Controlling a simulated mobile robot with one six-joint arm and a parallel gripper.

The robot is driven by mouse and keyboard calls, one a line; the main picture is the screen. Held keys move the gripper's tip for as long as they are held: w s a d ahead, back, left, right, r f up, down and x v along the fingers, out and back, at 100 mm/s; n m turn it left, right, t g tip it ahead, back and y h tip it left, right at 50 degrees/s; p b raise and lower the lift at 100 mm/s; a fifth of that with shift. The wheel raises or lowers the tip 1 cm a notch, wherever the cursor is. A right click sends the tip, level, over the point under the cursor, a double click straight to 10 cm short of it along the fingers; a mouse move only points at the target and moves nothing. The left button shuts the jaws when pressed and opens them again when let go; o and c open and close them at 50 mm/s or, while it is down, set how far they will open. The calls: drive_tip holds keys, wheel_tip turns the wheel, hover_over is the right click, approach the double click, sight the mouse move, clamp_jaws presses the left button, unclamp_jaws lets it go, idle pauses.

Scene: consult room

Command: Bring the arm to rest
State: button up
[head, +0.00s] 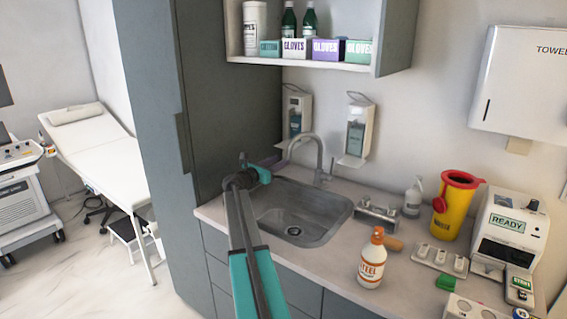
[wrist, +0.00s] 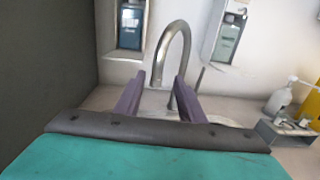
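My arm reaches up from the bottom of the head view, and my gripper (head: 272,161) is over the left rear of the counter, beside the sink. In the wrist view my gripper (wrist: 157,80) shows two purple fingers standing apart with nothing held between them. The curved tap (wrist: 182,38) appears beyond and between the fingers; I see no contact with it. In the head view the tap (head: 318,150) stands just right of my gripper. My forearm hides part of the counter's left end.
The sink (head: 300,212) lies right of my arm. A tall cabinet (head: 160,130) is close on the left. Soap dispensers (head: 355,132) hang on the wall behind.

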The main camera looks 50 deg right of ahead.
drive_tip(key=shift+a, duration=0.65)
